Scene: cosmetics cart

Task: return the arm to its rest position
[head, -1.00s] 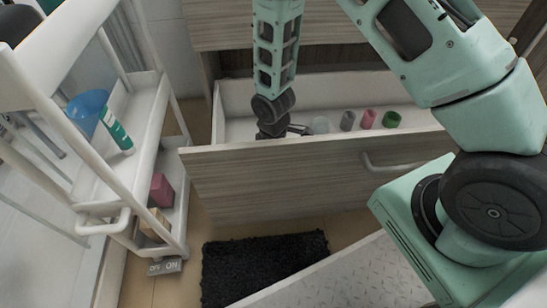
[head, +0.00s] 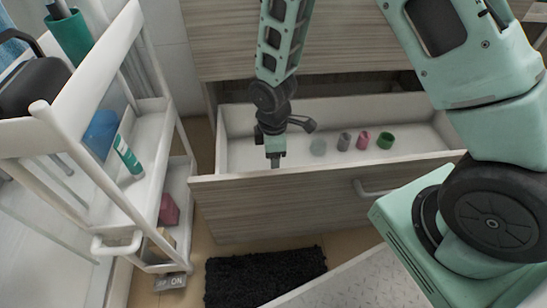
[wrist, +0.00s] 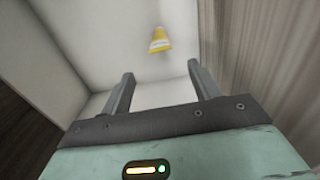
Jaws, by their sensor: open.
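My gripper (head: 275,162) hangs at the end of my green arm, over the left part of the open drawer (head: 235,148), close to its front panel. In the wrist view my gripper (wrist: 160,82) shows its two grey fingers spread apart with nothing between them. A small yellow and white item (wrist: 159,40) shows beyond the fingertips against the pale drawer interior; it is blurred. In the head view I cannot make that item out.
Several small cups, among them a pink one (head: 364,140) and a green one (head: 385,140), stand in the drawer right of my gripper. A white cart (head: 150,105) stands at left with a tube (head: 128,158) and a red block (head: 169,210). A black mat (head: 265,275) lies on the floor.

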